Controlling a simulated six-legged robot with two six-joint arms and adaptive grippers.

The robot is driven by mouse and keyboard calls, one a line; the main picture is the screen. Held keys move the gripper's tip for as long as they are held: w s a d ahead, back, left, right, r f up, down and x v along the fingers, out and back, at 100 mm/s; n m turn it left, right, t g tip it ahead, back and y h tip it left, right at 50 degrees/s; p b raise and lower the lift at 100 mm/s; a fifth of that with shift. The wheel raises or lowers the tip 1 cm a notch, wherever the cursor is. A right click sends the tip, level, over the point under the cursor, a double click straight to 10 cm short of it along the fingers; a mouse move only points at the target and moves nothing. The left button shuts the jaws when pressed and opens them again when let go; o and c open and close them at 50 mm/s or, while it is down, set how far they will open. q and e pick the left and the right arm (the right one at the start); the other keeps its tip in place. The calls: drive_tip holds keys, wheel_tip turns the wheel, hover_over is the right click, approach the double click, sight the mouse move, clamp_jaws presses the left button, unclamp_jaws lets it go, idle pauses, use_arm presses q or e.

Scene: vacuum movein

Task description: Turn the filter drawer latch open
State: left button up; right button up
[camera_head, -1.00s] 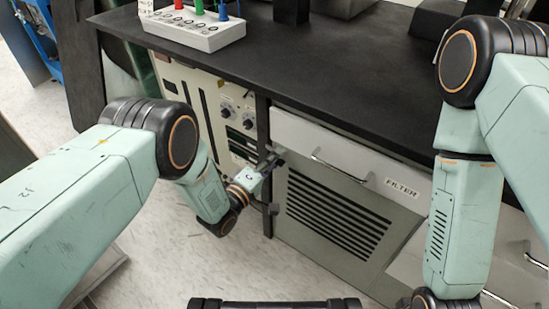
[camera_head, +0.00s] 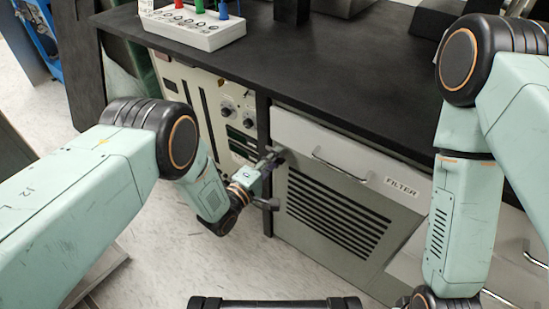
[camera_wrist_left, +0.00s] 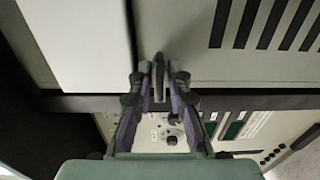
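The filter drawer (camera_head: 335,146) is a white front with a bar handle and a FILTER label, flush in the bench. The latch (camera_wrist_left: 159,78) is a small dark upright piece in the left wrist view, at the seam between the white drawer front (camera_wrist_left: 80,45) and the grey panel. My left gripper (camera_head: 270,160) is at the drawer's lower left corner. In the left wrist view its fingers (camera_wrist_left: 159,72) stand on both sides of the latch, with narrow gaps; contact is not clear. In the head view the gripper hides the latch. My right gripper is out of frame.
A grey vented panel (camera_head: 330,215) is below the drawer. A cream control panel (camera_head: 228,105) with knobs is left of it. The black bench top (camera_head: 320,70) carries a white rack (camera_head: 195,28). Pale floor (camera_head: 160,250) is open at lower left.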

use_arm(q)
drive_tip(key=shift+o, duration=1)
drive_tip(key=v, duration=1.2)
